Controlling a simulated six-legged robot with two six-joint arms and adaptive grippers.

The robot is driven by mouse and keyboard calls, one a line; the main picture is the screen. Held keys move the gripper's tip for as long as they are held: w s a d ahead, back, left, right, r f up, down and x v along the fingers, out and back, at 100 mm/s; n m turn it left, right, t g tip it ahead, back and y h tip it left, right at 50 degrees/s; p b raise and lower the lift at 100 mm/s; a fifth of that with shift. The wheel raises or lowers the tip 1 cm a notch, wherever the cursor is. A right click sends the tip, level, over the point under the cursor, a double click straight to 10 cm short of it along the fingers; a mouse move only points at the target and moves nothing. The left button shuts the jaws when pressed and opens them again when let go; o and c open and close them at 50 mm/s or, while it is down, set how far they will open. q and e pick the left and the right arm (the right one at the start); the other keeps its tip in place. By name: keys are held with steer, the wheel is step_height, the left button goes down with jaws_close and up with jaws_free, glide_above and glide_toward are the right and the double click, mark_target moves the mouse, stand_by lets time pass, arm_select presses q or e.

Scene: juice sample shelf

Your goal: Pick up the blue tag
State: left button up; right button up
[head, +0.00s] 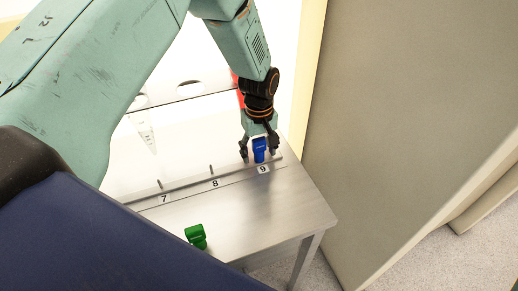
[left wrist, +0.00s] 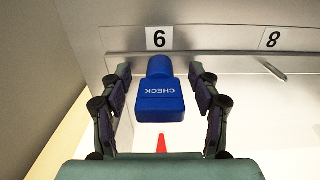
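The blue tag (head: 259,150) stands by the number 9 label (head: 263,169) on the metal table. In the left wrist view the blue tag (left wrist: 160,101) is a block with a narrower rounded end and the word CHECK, upside down here. My left gripper (head: 259,153) reaches down over the tag from above. In the left wrist view the left gripper (left wrist: 160,72) is open, one finger on each side of the tag, with a small gap on both sides. My right gripper is not in view.
A green tag (head: 196,236) sits nearer on the metal table (head: 285,205). Labels 7 (head: 164,199) and 8 (head: 215,183) run along the table, with thin pegs behind. Part of a red object (left wrist: 161,144) shows beyond the blue tag. A tall grey panel (head: 400,110) stands to the right.

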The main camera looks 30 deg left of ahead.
arm_select(q)
steer(key=shift+s+r, duration=0.1)
steer(key=c, duration=1.2)
steer(key=shift+o, duration=0.2)
